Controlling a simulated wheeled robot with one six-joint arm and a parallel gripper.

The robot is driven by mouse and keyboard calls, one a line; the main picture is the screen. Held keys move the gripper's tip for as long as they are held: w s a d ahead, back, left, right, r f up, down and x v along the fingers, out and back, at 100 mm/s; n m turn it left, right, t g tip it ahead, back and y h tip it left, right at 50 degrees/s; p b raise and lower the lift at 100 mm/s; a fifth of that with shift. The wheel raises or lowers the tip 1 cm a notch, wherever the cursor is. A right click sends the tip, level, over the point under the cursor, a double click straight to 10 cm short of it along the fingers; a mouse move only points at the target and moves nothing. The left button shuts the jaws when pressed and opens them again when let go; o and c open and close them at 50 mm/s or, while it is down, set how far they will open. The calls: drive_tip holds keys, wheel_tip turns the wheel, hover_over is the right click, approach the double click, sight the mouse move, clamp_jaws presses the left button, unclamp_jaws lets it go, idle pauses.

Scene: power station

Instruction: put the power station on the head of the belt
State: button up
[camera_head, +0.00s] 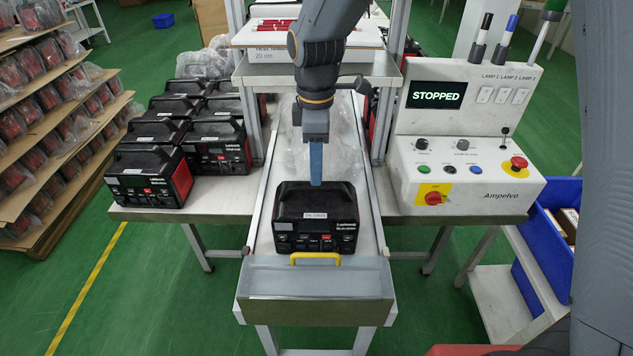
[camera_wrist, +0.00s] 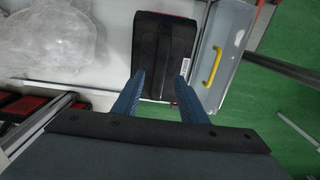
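A black power station (camera_head: 316,215) with a white label and front sockets stands upright on the near end of the pale belt (camera_head: 369,230), just behind the yellow handle. In the wrist view its dark top (camera_wrist: 165,50) shows from above. My gripper (camera_head: 316,183) points down over the power station's back edge. In the wrist view my gripper's (camera_wrist: 160,76) two blue fingers are apart, with their tips overlapping the lower part of the power station. I see nothing held between them. Whether the fingers touch it cannot be told.
Clear plastic wrap (camera_head: 298,140) lies farther up the belt. Several other power stations (camera_head: 150,177) stand on the left table. A control box (camera_head: 460,140) reading STOPPED is at right. A grey end box (camera_head: 315,280) with a yellow handle (camera_head: 315,257) closes the near end.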

wheel_tip(320, 180, up, 5)
drive_tip(key=b, duration=0.1)
drive_tip(key=s+d+f+m, duration=0.2)
drive_tip(key=s+d+m, duration=0.1)
drive_tip(key=d+m, duration=0.3)
drive_tip(key=s+d+f+m+t, duration=0.1)
drive_tip(key=s+d+f+m, duration=0.2)
drive_tip(key=d+m, duration=0.3)
drive_tip(key=s+d+f+m, duration=0.2)
drive_tip(key=s+d+m, duration=0.3)
drive_tip(key=d, duration=0.6)
drive_tip(key=shift+s+d+f+m, duration=0.15)
drive_tip(key=shift+d+f+m, duration=0.1)
drive_tip(key=shift+m, duration=0.55)
